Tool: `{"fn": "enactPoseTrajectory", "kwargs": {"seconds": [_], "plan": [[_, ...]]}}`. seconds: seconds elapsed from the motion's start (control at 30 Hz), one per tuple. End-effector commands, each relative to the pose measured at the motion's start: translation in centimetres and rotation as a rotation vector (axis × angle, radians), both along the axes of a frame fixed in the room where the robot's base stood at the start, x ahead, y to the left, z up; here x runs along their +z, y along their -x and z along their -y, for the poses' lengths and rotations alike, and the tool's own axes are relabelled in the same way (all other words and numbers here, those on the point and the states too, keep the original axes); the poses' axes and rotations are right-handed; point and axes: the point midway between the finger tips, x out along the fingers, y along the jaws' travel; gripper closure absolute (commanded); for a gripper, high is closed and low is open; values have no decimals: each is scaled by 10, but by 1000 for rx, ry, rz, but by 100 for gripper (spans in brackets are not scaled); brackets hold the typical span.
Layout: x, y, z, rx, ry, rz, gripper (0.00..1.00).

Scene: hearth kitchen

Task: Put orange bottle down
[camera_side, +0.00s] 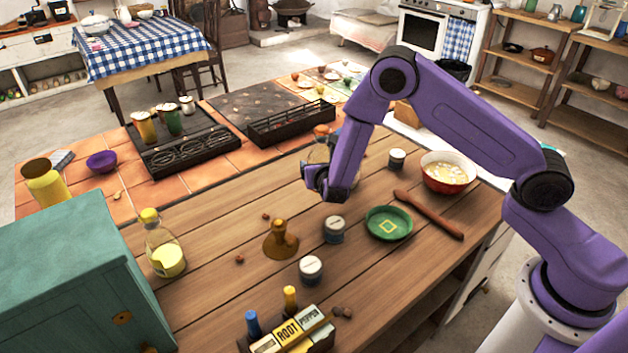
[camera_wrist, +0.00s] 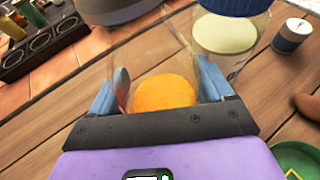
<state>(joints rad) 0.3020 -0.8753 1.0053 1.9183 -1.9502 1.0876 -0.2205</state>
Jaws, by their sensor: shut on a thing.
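My gripper (camera_side: 326,186) is low over the middle of the wooden counter. In the wrist view its two fingers (camera_wrist: 162,76) are shut on the orange bottle (camera_wrist: 165,94), a clear glass body with a round orange part between them. In the side view my gripper hides much of the held bottle. Clear glass with an orange-brown top (camera_side: 321,130) shows just behind my gripper; I cannot tell whether it is the held bottle. The held bottle's underside is hidden, so I cannot tell whether it touches the counter.
A blue-lidded clear jar (camera_wrist: 226,36) is close beyond the right finger. White-lidded tins (camera_side: 334,229), an amber flask (camera_side: 281,240), a green plate (camera_side: 389,223), a wooden spoon (camera_side: 430,214) and a red bowl (camera_side: 447,174) stand around. Bare planks (camera_side: 235,210) lie left of my gripper.

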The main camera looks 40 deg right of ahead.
Motion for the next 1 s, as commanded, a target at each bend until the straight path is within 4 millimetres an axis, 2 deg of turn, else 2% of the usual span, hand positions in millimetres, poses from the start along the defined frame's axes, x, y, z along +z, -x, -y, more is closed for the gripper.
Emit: {"fn": "enactPoseTrajectory", "kwargs": {"seconds": [0.2,0.37,0.63,1.0], "plan": [[-19,-17,-2,-1,0,4,72],[-26,-22,-2,-1,-1,4,72],[-55,-24,-3,1,1,3,72],[-59,-24,-3,0,0,4,72]]}}
